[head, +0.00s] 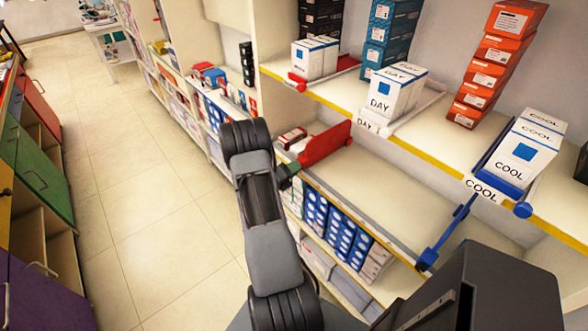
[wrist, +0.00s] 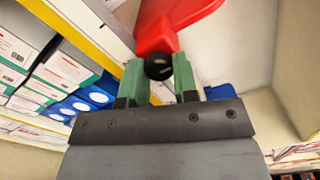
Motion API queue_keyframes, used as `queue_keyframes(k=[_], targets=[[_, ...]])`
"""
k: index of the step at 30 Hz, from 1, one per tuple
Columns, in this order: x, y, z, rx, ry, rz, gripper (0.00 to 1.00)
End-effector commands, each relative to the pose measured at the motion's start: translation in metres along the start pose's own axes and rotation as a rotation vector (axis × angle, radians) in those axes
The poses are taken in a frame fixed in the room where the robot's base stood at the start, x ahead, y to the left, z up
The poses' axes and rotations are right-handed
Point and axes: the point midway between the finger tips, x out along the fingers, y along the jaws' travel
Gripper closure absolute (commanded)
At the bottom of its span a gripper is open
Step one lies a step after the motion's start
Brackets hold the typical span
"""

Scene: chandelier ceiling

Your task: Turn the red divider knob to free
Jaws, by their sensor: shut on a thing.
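The red divider (head: 326,144) stands upright on the middle shelf at its left part. In the wrist view, the red divider (wrist: 165,22) rises beyond my fingers. Its round black knob (wrist: 158,66) sits at the divider's near end, between my two green fingers. My gripper (wrist: 158,75) is shut on this knob, one finger on each side. In the head view my gripper (head: 287,172) reaches the shelf's front edge at the divider, and my arm hides the knob there. I cannot read the knob's setting.
The shelf (head: 375,190) right of the divider is bare up to a blue divider (head: 448,233). Above it, a shelf holds white DAY boxes (head: 392,95), COOL boxes (head: 520,150) and orange boxes (head: 490,75). Blue-and-white boxes (head: 340,232) fill the shelf below. The tiled aisle (head: 150,190) is clear.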

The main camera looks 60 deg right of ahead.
Motion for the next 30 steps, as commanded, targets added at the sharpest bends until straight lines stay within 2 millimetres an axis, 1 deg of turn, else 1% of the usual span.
queue_keyframes(k=[4, 5, 12, 19, 22, 26, 30], targets=[[-0.001, 0.001, 0.0, -0.003, -0.001, 0.002, 0.96], [-0.001, 0.001, 0.0, -0.003, -0.001, 0.002, 0.7], [0.0, 0.0, 0.0, -0.001, 0.0, 0.001, 0.47], [0.0, 0.0, 0.0, 0.0, 0.0, 0.0, 0.47], [-0.005, 0.001, 0.001, 0.0, -0.002, 0.001, 0.47], [-0.023, 0.001, 0.001, -0.001, -0.004, 0.003, 0.47], [-0.052, 0.002, 0.001, -0.001, -0.006, 0.003, 0.47]])
